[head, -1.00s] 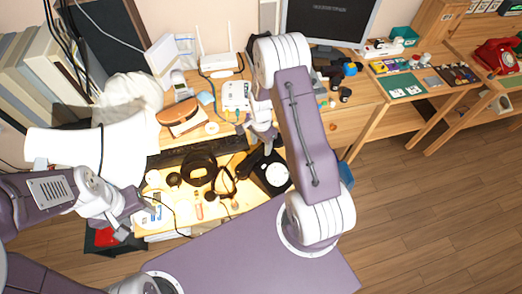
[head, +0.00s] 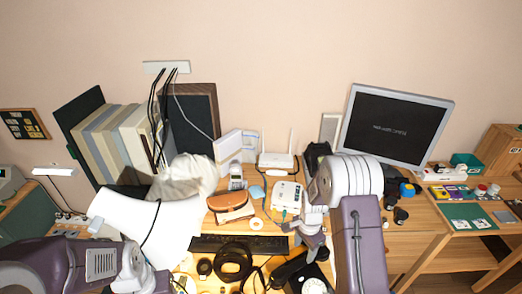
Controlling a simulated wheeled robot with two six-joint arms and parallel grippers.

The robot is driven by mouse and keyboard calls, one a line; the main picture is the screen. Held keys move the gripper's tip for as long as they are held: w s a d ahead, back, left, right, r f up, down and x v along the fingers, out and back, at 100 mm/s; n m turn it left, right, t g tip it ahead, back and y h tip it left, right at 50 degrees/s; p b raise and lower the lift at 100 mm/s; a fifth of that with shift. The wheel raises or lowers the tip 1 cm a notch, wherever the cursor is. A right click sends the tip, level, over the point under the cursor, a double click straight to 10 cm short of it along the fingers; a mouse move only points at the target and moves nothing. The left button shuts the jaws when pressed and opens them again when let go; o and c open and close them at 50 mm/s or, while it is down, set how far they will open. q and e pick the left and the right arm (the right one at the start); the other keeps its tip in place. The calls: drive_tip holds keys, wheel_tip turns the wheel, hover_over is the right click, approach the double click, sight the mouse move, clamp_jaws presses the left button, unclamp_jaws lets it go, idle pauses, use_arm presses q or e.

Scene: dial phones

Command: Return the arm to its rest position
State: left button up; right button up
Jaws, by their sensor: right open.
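My right arm (head: 362,240) comes in from the bottom right, bent over the desk. Its gripper (head: 297,232) hangs over the desk near the right end of the black keyboard (head: 240,246), open, with nothing seen between its fingers. A black dial phone (head: 314,286) with a white dial lies below it, cut by the bottom edge, with a black handset (head: 286,270) beside it. My left arm (head: 40,265) comes in at the lower left. Its gripper (head: 163,283) is at the bottom edge, and its fingers are too unclear to read.
A white lamp (head: 140,222) stands close to my left arm. A monitor (head: 394,128), a white router (head: 278,161), a cordless phone (head: 236,178) and a brown case (head: 229,203) stand on the desk (head: 420,222). Books (head: 110,140) fill the back left.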

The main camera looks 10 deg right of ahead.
drive_tip(key=s+a+r+n+t, duration=0.1)
drive_tip(key=a+r+n, duration=0.15)
drive_tip(key=r, duration=0.35)
drive_tip(key=s+a+r+n+t, duration=0.1)
drive_tip(key=a+r, duration=0.2)
drive_tip(key=r, duration=0.2)
drive_tip(key=s+a+n, duration=0.2)
drive_tip(key=s+n, duration=0.8)
drive_tip(key=shift+s+r+n+g, duration=0.15)
drive_tip(key=shift+s+n+g, duration=0.15)
drive_tip(key=shift+n+g, duration=0.1)
